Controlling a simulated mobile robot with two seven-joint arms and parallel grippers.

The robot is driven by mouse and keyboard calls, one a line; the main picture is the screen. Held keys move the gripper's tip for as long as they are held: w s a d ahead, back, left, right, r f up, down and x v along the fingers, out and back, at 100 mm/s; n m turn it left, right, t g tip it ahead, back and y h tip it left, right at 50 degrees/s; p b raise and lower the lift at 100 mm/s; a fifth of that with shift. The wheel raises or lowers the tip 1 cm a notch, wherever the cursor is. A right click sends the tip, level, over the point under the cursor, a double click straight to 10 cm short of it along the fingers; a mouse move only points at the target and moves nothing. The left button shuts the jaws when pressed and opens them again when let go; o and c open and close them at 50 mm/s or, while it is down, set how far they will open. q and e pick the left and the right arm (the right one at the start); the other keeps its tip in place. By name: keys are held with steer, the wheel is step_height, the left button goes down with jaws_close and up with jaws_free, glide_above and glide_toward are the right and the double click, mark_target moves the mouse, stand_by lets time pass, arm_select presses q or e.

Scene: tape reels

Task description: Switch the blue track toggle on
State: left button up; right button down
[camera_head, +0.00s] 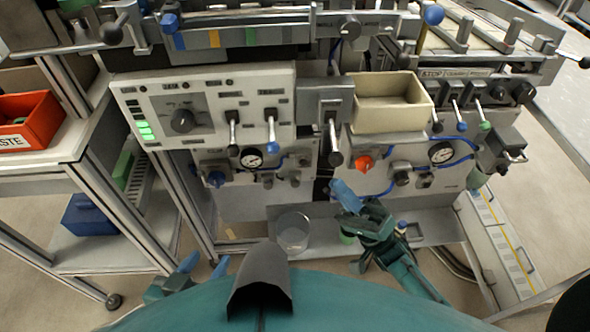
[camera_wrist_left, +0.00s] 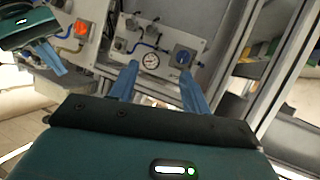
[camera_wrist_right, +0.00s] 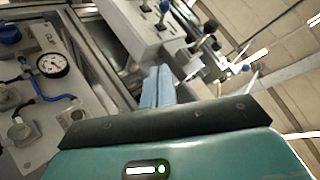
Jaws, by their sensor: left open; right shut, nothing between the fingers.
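A lever with a blue tip (camera_head: 461,126) hangs down on the right control box, between a black-tipped lever (camera_head: 437,127) and a green-tipped lever (camera_head: 485,126). Another blue-tipped lever (camera_head: 271,146) hangs down on the white left panel. I cannot tell from the labels which one is the track toggle. My right gripper (camera_head: 345,194) is shut and empty, low in front of the machine, left of and below the right box. In the right wrist view its fingers (camera_wrist_right: 158,86) point toward the box with the levers. My left gripper (camera_head: 205,264) is open and empty, low at the left.
A beige bin (camera_head: 388,116) sits between the panels. Gauges, knobs and blue hoses cover the lower panels, with a red knob (camera_head: 364,163) near my right gripper. A clear cup (camera_head: 293,232) stands on the low shelf. A red crate (camera_head: 28,121) is at far left.

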arm_select(q)
steer(key=shift+s, duration=0.1)
arm_select(e)
steer(key=g+y, duration=0.1)
steer(key=n+g+y, duration=0.1)
steer(key=g, duration=0.1)
steer(key=shift+s+d+f+g+y, duration=0.15)
steer(key=shift+s+g+y, duration=0.15)
steer(key=shift+s+y, duration=0.1)
steer(key=p, duration=0.3)
glide_toward(272, 137)
step_height(272, 137, up, 2)
steer(key=w, duration=0.3)
arm_select(q)
steer(key=shift+w+d+f+g, duration=0.1)
steer(key=shift+w+d+g, duration=0.3)
steer(key=shift+d+g, duration=0.15)
arm_select(e)
steer(key=shift+s+a+r, duration=0.4)
steer(key=shift+a+r, duration=0.05)
steer(key=shift+a, duration=0.15)
steer(key=shift+s+a+r, duration=0.4)
steer(key=shift+a+r, duration=0.05)
steer(key=shift+a, duration=0.15)
arm_select(q)
steer(key=shift+d+p, duration=0.1)
steer(key=shift+p, duration=0.2)
